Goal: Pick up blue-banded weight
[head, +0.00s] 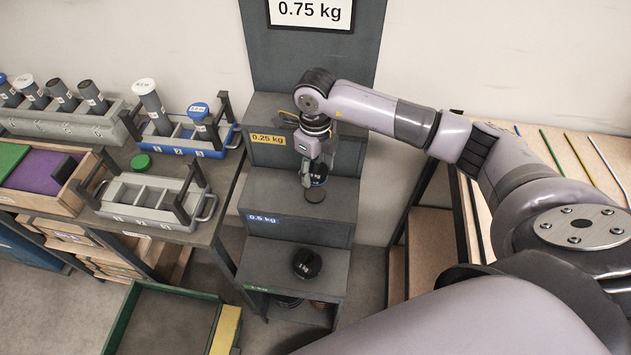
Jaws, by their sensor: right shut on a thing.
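My right gripper (318,164) reaches down over the middle step of the dark grey stepped stand. It is shut on a small dark weight (318,181), taken as the blue-banded weight. The fingers hide most of it, with a hint of blue at its edge. Below it is a dark round patch (315,196) on the step; I cannot tell whether the weight touches the step. The middle step carries a blue "0.5 kg" label (262,218). My left gripper is not in view.
Another round black weight (307,263) sits on the lowest step. The top step has a yellow "0.25 kg" label (268,140). A sign (310,11) reads "0.75 kg". A bench with grey racks (150,203) stands left, a wooden table (540,150) right.

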